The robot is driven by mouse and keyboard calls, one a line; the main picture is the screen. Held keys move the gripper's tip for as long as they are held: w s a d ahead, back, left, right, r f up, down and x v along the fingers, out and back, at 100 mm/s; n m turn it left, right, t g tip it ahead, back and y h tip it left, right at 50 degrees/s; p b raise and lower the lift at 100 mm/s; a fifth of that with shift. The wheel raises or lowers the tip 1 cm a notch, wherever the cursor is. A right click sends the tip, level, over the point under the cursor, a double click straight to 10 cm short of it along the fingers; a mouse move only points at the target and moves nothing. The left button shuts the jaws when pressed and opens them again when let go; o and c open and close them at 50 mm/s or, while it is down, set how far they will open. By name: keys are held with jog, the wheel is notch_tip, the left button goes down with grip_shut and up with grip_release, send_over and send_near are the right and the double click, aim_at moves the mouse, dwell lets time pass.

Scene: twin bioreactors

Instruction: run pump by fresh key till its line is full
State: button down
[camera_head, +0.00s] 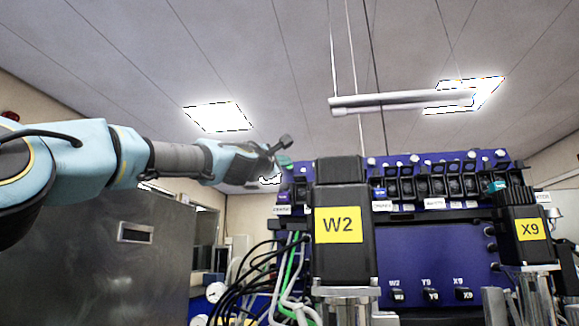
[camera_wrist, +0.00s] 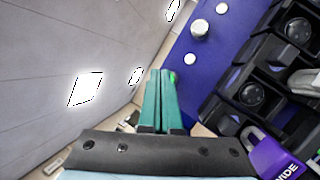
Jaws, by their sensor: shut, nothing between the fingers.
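My gripper (camera_head: 284,160) is at the upper left end of the blue panel (camera_head: 440,250). In the wrist view, its green fingers (camera_wrist: 160,82) are shut and empty, with the tips over the panel's edge; I cannot tell whether they touch it. A row of black pump units (camera_head: 435,186) runs along the panel's top; round pump faces (camera_wrist: 251,95) show at the right of the wrist view. White label strips (camera_head: 382,206) under the row are too small to read. I cannot make out a fresh key or any line's fill.
A black motor tagged W2 (camera_head: 338,225) stands in front of the panel, another tagged X9 (camera_head: 530,230) at right. Black and green cables (camera_head: 275,270) hang at left. A purple piece (camera_wrist: 272,158) is near my fingers. A horizontal bar (camera_head: 400,101) hangs overhead.

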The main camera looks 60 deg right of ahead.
jog(key=shift+w+d+f, duration=0.1)
jog(key=shift+d, duration=0.25)
jog(key=shift+s+a+r+b, duration=0.15)
jog(key=shift+a+b, duration=0.15)
jog(key=shift+a, duration=0.2)
jog(key=shift+s+a+r+b, duration=0.15)
jog(key=shift+a+b, duration=0.1)
jog(key=shift+a, duration=0.25)
jog(key=shift+s+a+b, duration=0.15)
jog(key=shift+a+b, duration=0.15)
jog(key=shift+a, duration=0.2)
jog(key=shift+a+r, duration=0.1)
jog(key=shift+a, duration=0.05)
jog(key=s+a+r+b, duration=0.1)
jog(key=s+a+b, duration=0.1)
jog(key=a, duration=0.3)
jog(key=shift+a+r, duration=0.25)
jog(key=shift+r, duration=0.05)
